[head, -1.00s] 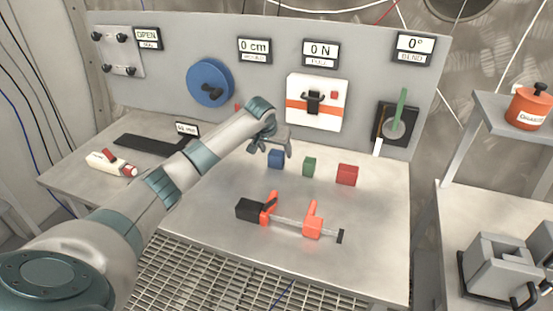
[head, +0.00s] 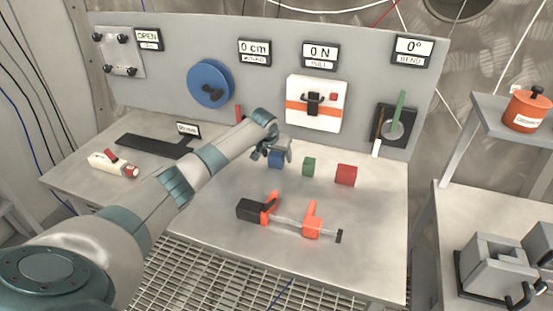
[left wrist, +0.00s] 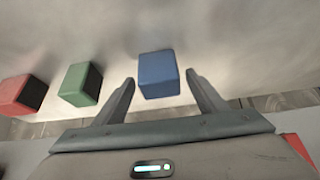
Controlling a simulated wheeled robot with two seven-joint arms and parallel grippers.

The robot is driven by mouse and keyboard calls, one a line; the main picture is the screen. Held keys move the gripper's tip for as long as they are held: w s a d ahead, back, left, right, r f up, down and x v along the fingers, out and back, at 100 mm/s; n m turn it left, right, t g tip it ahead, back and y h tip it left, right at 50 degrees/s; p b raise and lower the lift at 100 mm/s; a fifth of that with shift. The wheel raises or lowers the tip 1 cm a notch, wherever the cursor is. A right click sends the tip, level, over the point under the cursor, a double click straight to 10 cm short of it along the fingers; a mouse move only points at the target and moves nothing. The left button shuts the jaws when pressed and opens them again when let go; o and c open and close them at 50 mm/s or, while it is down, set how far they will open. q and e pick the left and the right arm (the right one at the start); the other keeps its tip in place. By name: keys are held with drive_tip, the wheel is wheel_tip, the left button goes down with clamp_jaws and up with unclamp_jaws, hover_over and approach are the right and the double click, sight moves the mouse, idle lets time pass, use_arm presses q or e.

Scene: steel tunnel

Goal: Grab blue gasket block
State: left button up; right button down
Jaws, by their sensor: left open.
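The blue gasket block (head: 275,160) stands on the bench top, leftmost of three coloured blocks. In the left wrist view the blue block (left wrist: 158,74) lies between and just beyond the fingertips of my open left gripper (left wrist: 160,82), with a gap on each side. The fingers do not appear to touch it. My right gripper is not in view.
A green block (head: 309,167) and a red block (head: 346,175) stand to the right of the blue one. An orange and black clamp (head: 290,220) lies in front. The upright panel (head: 265,85) with a blue wheel (head: 210,83) rises behind.

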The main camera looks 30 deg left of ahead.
sight(277, 153)
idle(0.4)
use_arm(q)
drive_tip(key=c, duration=1.2)
drive_tip(key=shift+r, duration=0.1)
